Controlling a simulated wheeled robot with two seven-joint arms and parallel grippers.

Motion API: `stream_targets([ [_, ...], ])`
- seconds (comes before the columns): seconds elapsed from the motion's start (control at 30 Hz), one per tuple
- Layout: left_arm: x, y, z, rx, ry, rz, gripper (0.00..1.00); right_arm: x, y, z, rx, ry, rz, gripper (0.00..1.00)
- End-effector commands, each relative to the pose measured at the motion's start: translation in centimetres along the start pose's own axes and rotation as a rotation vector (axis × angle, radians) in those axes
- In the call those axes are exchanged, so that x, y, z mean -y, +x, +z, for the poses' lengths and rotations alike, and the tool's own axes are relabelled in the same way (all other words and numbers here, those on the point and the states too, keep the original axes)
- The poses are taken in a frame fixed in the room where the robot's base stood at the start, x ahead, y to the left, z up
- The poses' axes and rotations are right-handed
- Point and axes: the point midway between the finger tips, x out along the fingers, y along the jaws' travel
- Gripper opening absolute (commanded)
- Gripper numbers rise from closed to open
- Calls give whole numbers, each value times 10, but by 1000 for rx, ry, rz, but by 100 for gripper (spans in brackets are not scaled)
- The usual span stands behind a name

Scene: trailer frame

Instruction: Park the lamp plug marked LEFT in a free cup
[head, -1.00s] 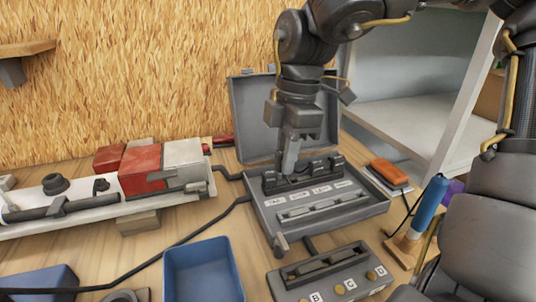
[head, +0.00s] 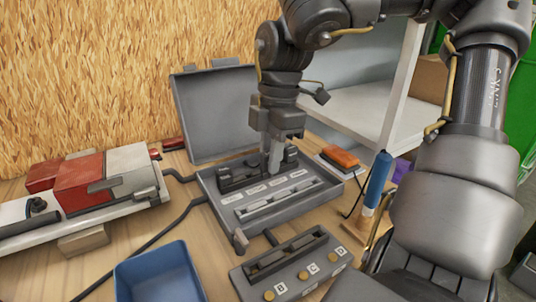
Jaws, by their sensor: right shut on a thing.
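An open grey case (head: 215,208) stands on the bench with its lid up. Inside, a row of dark plug-like pieces (head: 238,175) stands behind several small white labels (head: 256,190), too small to read. My right gripper (head: 275,163) points down into the right part of that row. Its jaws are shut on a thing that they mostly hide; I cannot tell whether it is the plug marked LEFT. I cannot tell the cups from other parts of the row. My left gripper is not in view.
A grey box (head: 290,262) marked B, C and D stands in front of the case. A blue bin (head: 160,275) is to its left. An orange block (head: 341,157) and a blue-handled tool (head: 377,180) are at right. Dark cables cross the bench near a red and white unit (head: 95,185).

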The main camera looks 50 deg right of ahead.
Motion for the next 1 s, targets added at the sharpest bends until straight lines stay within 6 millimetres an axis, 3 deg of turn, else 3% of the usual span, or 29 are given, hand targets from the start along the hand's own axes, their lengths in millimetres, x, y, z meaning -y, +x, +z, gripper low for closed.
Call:
stream_targets([
  [0.5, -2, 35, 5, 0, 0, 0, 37, 0, 36, 4, 1, 1, 0, 0],
  [1.0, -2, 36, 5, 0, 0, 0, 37, 0, 37, 4, 0, 0, 0, 0],
])
